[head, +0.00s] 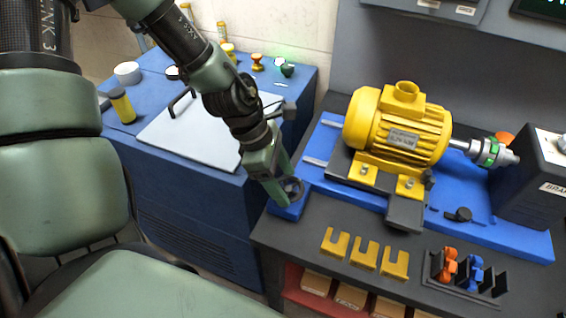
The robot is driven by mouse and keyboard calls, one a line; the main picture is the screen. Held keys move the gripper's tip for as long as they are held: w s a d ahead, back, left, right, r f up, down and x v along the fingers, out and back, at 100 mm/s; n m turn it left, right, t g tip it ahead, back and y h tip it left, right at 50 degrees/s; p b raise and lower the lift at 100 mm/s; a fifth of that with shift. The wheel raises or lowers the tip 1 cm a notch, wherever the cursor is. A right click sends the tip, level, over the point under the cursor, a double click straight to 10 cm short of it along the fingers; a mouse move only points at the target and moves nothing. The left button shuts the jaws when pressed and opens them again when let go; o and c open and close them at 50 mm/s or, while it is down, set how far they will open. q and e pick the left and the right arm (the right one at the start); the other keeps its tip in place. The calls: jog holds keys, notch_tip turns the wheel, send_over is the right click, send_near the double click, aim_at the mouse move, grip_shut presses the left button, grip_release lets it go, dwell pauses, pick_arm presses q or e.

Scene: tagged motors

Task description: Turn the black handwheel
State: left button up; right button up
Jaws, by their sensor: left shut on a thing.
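The black handwheel (293,185) is at the left end of the blue motor base, mostly covered by my left gripper. My left gripper (287,193) reaches down to it from the upper left, and its jaws are shut on the wheel. The fingers hide much of the rim, so the wheel's angle cannot be read. My right gripper is not in view.
A yellow motor (400,130) sits on the blue base (325,147), coupled by a shaft to a dark brake box (535,180). Yellow slotted shims (364,253) and a rack of orange and blue parts (465,275) lie in front. A blue cabinet (205,225) stands left.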

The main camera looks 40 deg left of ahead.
pick_arm(q)
jog(key=o, duration=1.4)
jog(key=shift+c, duration=0.2)
jog(key=v, duration=0.7)
jog(key=shift+a+r, duration=0.15)
jog(key=shift+r, duration=0.2)
